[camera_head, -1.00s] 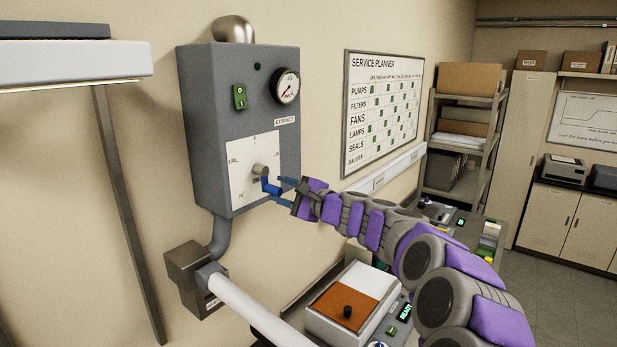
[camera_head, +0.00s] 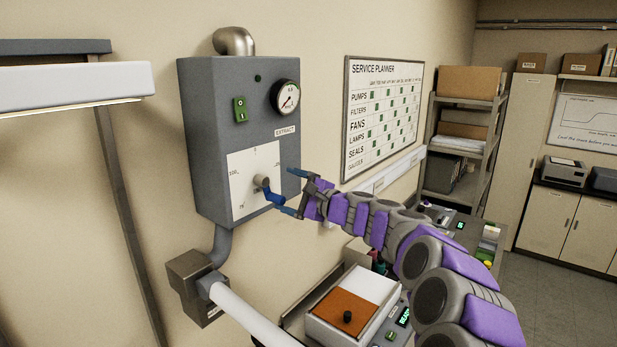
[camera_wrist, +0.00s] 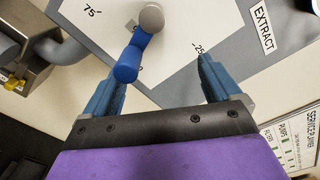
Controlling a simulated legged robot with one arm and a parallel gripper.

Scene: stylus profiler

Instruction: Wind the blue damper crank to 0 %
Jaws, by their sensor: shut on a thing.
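The blue damper crank (camera_head: 274,197) sits on a grey hub (camera_head: 260,181) in front of a white dial plate (camera_head: 240,195). Its arm points down and right in the head view. In the wrist view the crank (camera_wrist: 127,66) lies between the 75 and 25 marks. My gripper (camera_head: 291,190) is just right of the crank, its blue fingers spread wide. In the wrist view the crank's end is between the fingers, close to the left one, with a clear gap to the right one. I cannot tell whether the left finger touches it.
The grey box (camera_head: 205,130) carrying the dial also has a green switch (camera_head: 240,109) and a round gauge (camera_head: 286,96). A pipe (camera_head: 245,312) runs below it. A bench device with an orange panel (camera_head: 342,312) stands below my arm. A planner board (camera_head: 383,115) hangs to the right.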

